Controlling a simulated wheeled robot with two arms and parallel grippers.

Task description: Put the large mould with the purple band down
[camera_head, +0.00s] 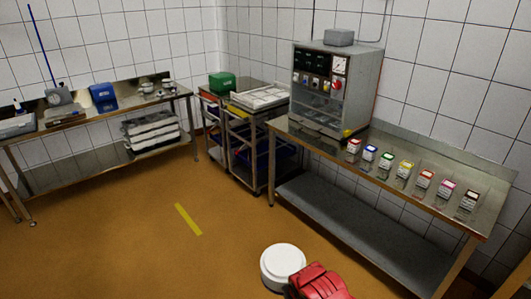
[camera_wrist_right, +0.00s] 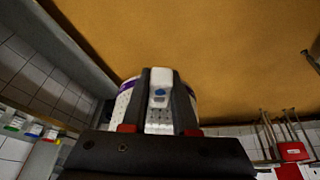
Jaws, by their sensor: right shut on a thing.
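The large white mould (camera_head: 283,262) is at the bottom middle of the head view, with its round, plain white top facing up. In the wrist view its perforated white side (camera_wrist_right: 123,104) shows behind the fingers, with a strip of purple band (camera_wrist_right: 130,84) at the left edge. My right gripper (camera_wrist_right: 161,75) is shut on the mould. A white tab with a blue dot shows between its two dark fingers. The red right arm reaches the mould from the lower right in the head view. The mould is in front of the floor, away from the tables. My left gripper is out of view.
A steel table (camera_head: 400,170) on the right bears a grey machine (camera_head: 336,85) and a row of several small colour-topped containers. Carts (camera_head: 250,140) stand at the back, one with a green box (camera_head: 221,83). Another table (camera_head: 98,110) is at left.

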